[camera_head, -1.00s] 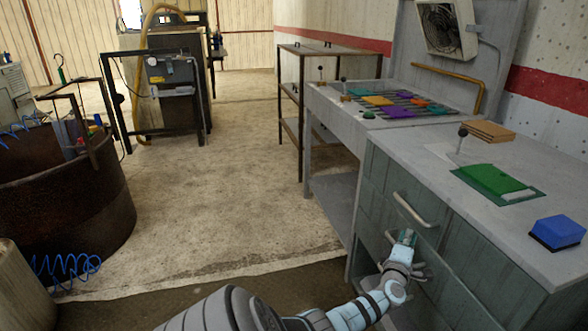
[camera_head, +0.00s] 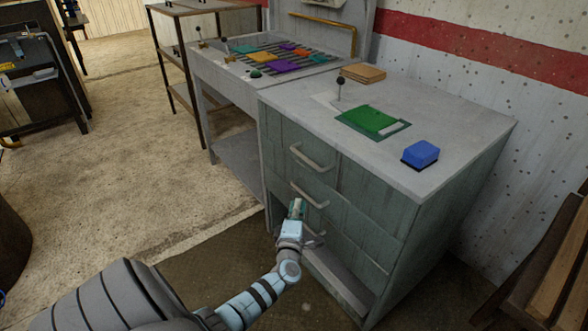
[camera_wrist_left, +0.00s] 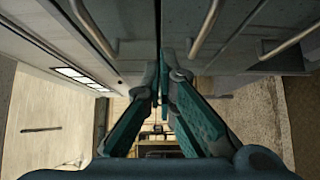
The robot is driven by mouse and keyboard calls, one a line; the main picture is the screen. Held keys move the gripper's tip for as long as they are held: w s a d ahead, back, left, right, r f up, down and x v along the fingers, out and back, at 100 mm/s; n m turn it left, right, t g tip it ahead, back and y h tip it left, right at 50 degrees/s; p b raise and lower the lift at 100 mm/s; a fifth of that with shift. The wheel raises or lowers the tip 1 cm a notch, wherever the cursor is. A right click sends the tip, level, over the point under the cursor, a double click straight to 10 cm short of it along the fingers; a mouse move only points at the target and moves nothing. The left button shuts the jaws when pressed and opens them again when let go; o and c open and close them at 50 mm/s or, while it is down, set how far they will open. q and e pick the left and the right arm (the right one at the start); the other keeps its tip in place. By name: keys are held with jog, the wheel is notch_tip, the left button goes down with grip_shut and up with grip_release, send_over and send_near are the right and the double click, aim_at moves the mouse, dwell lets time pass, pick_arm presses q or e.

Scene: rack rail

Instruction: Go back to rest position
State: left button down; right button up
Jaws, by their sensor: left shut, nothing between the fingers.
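My left gripper (camera_head: 298,208) is shut and empty in front of the grey-green drawer cabinet (camera_head: 370,205), close to the lower drawer handle (camera_head: 310,196). I cannot tell whether it touches the cabinet. In the left wrist view its teal fingers (camera_wrist_left: 160,85) converge, with the cabinet front and its handles above them. The left arm comes in from the bottom left of the head view. My right gripper is in neither view.
The cabinet top carries a green board (camera_head: 372,121), a blue block (camera_head: 420,154) and a brown stack (camera_head: 363,73). A bench with coloured pieces (camera_head: 275,60) stands behind. A wooden bench (camera_head: 560,265) is at right. Floor at left (camera_head: 130,150) is clear.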

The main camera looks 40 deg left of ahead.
pick_arm(q)
jog(key=shift+v, duration=0.95)
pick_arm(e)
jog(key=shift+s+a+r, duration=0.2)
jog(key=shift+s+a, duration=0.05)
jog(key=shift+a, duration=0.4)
pick_arm(q)
jog(key=shift+f, duration=0.15)
jog(key=s+d+f+m+g+h+p, duration=0.2)
jog(key=s+d+f+m+h, duration=0.25)
jog(key=f+m, duration=0.45)
jog(key=s+d+f+m+g+h+p, duration=0.2)
jog(key=s+d+f+m+h, duration=0.15)
jog(key=d+f+m, duration=0.4)
jog(key=s+d+f+m+g+p, duration=0.1)
jog(key=s+f+m+g+p, duration=0.1)
jog(key=s, duration=0.9)
jog(key=s+d+f+m+g+h+p, duration=0.1)
jog(key=s+d+f+m+g+p, duration=0.1)
jog(key=s, duration=1)
jog(key=s+d+f+m+g+p, duration=0.2)
jog(key=s+f+m+g+p, duration=0.1)
jog(key=s, duration=0.9)
jog(key=shift+f+m+g+h, duration=0.4)
jog(key=shift+f+m+g, duration=0.45)
jog(key=shift+m+g, duration=0.35)
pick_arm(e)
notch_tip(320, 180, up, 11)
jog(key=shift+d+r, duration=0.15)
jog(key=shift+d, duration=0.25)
